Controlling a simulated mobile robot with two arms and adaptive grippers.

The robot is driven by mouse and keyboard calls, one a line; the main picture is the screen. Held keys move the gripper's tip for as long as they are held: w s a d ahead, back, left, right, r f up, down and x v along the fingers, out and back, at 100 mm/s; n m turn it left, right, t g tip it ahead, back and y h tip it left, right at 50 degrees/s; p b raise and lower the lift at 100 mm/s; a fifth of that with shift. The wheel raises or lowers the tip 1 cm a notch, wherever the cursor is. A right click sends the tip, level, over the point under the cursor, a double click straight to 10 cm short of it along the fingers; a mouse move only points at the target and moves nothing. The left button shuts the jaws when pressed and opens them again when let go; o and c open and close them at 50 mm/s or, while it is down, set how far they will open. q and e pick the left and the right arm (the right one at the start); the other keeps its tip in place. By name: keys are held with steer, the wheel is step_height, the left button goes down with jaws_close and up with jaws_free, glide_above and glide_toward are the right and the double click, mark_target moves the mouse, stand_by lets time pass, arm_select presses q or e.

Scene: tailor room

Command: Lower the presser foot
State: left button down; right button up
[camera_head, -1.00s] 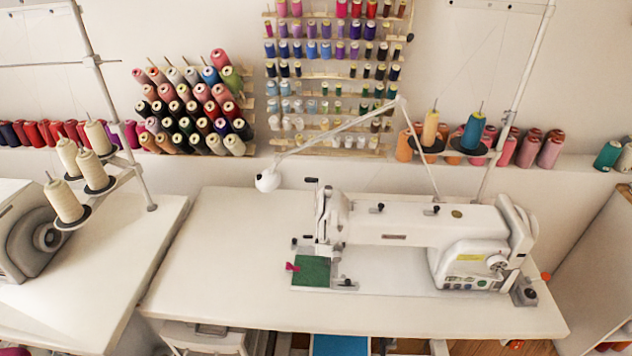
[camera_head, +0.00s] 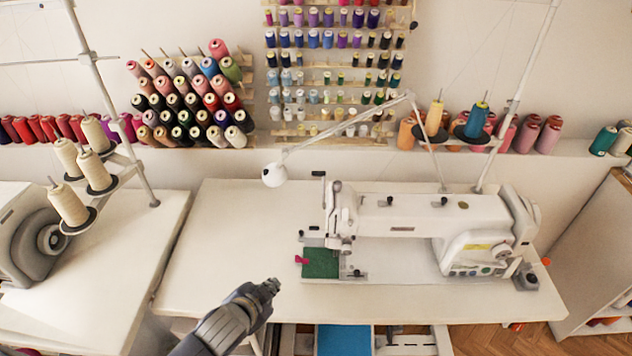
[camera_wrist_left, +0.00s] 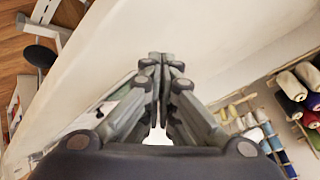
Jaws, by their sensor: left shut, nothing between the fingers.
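The white sewing machine (camera_head: 420,218) stands on the white table (camera_head: 215,235). Its head (camera_head: 340,212) is at the machine's left end, above a green cloth (camera_head: 321,263) with a small pink piece (camera_head: 301,260) at its left edge. The presser foot and its lever are too small to make out. My left gripper (camera_head: 272,285) is shut and empty, near the table's front edge, to the left of and nearer than the green cloth, apart from the machine. In the left wrist view its fingertips (camera_wrist_left: 158,57) meet. My right gripper is not in view.
A white lamp (camera_head: 274,174) on a jointed arm hangs behind the machine head. A second table with a grey machine (camera_head: 30,240) and a thread stand (camera_head: 98,172) is at left. Thread racks (camera_head: 190,105) line the wall. The table left of the machine is clear.

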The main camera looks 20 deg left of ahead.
arm_select(q)
steer(key=w+r+m+t+h, duration=0.5)
steer(key=w+r+m+h, duration=0.3)
steer(key=w+r+m, duration=0.6)
steer(key=shift+a+r+m+h, duration=0.35)
steer(key=shift+r+m+h, duration=0.05)
steer(key=shift+r+m, duration=0.5)
steer(key=shift+w+p, duration=0.15)
steer(key=shift+p, duration=0.15)
steer(key=p+x, duration=0.2)
steer(key=x, duration=0.8)
steer(key=shift+a+r+p, duration=0.1)
steer(key=shift+p, duration=0.25)
